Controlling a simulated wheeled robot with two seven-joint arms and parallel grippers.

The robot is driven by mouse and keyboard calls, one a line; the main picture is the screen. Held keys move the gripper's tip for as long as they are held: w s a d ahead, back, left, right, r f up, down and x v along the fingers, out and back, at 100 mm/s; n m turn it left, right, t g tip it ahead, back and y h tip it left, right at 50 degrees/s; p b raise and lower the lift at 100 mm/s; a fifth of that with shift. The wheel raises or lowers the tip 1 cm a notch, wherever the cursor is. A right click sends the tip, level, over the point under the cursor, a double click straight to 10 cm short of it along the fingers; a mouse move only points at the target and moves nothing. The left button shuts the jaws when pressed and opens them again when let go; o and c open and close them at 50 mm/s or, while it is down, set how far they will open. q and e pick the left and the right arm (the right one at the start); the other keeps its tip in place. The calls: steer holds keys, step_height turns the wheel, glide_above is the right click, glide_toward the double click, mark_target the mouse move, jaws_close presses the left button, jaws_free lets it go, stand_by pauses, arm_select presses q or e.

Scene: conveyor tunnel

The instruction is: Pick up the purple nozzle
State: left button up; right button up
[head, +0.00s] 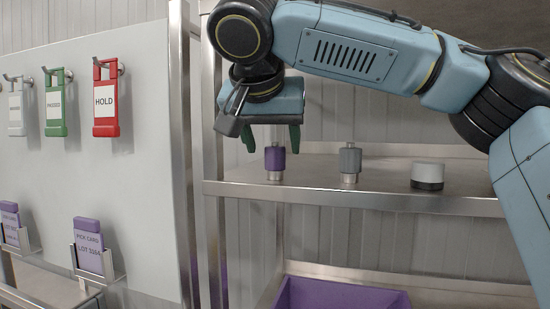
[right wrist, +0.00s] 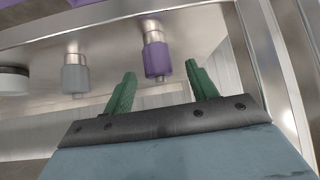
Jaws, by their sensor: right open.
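The purple nozzle (head: 275,162) stands upright on the steel shelf (head: 345,197), its silver base on the shelf surface. My right gripper (head: 271,139) is open above it, with its green fingers pointing down on either side of the nozzle's upper part. In the right wrist view the nozzle (right wrist: 157,55) appears ahead of the gap between the two green fingers (right wrist: 162,88), and nothing is held. I cannot tell whether a finger touches it. My left gripper is not in view.
A grey nozzle (head: 350,163) stands to the right of the purple one, and a white and black round part (head: 428,175) farther right. A steel post (head: 212,120) stands close on the left. A purple bin (head: 342,296) sits below the shelf.

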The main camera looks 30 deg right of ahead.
mark_target(275, 145)
steer(key=shift+w+d+f, duration=0.2)
steer(key=shift+d, duration=0.1)
steer(key=p+x, duration=0.1)
steer(key=x, duration=0.2)
steer(key=shift+w+d+f+p, duration=0.1)
steer(key=shift+w+d+p, duration=0.1)
steer(key=shift+p, duration=0.2)
steer(key=shift+w+d+f, duration=0.1)
steer(key=shift+f, duration=0.2)
steer(key=shift+c, duration=0.4)
steer(key=c, duration=1)
